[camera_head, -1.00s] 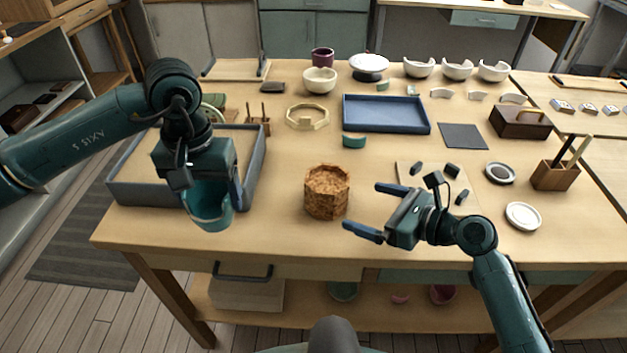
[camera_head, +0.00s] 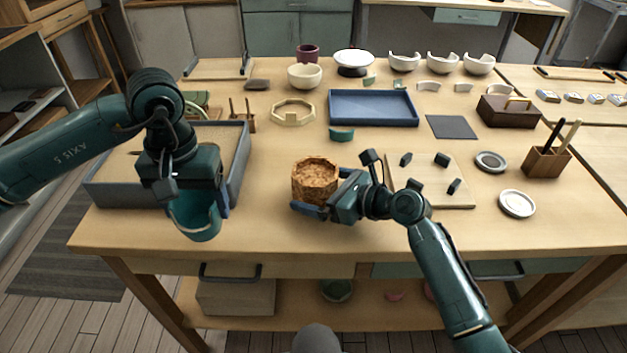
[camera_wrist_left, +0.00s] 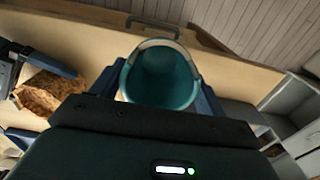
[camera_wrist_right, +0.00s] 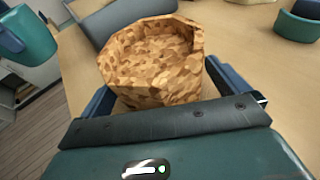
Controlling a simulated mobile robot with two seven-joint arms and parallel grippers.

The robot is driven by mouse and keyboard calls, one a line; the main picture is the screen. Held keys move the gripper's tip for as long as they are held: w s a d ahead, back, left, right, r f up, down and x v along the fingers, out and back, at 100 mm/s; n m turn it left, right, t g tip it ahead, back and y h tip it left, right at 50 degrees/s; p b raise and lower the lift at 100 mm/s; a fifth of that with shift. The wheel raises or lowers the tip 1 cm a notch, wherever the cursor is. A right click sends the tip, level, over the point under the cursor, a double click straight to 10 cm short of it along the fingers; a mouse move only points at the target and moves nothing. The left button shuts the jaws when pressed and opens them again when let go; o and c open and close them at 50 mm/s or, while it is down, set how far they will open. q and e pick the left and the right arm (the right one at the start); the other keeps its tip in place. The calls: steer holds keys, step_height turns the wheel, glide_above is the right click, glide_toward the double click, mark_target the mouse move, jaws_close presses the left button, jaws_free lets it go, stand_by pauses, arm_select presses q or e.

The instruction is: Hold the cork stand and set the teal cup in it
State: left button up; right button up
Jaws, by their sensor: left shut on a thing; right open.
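The cork stand (camera_head: 315,179) is a speckled brown block with a shallow recess in its top, upright on the table. My right gripper (camera_head: 325,191) is open with its fingers on either side of the stand; the stand also fills the space between them in the right wrist view (camera_wrist_right: 155,65). The teal cup (camera_head: 195,217) is held by my left gripper (camera_head: 196,200), left of the stand and near the table's front edge. In the left wrist view the cup (camera_wrist_left: 160,78) sits between the fingers, its pale-edged rim and hollow inside showing.
A grey-walled tray (camera_head: 235,170) lies behind and beside the left gripper. A blue tray (camera_head: 373,108) and an octagonal ring (camera_head: 293,112) lie farther back. A board with dark pieces (camera_head: 455,190) is right of the right gripper. The table between cup and stand is clear.

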steer(key=shift+a, duration=0.1)
steer(key=shift+c, duration=0.2)
steer(key=c, duration=0.5)
arm_select(q)
steer(key=w+a+r+n, duration=0.3)
steer(key=w+a+r, duration=0.15)
steer(key=w, duration=0.55)
steer(key=w+d+r+m, duration=0.1)
steer(key=d+r+m, duration=0.1)
steer(key=d, duration=1)
steer(key=w+d+r+m, duration=0.1)
steer(key=d+r, duration=0.1)
steer(key=d, duration=1)
steer(key=shift+f, duration=2.1)
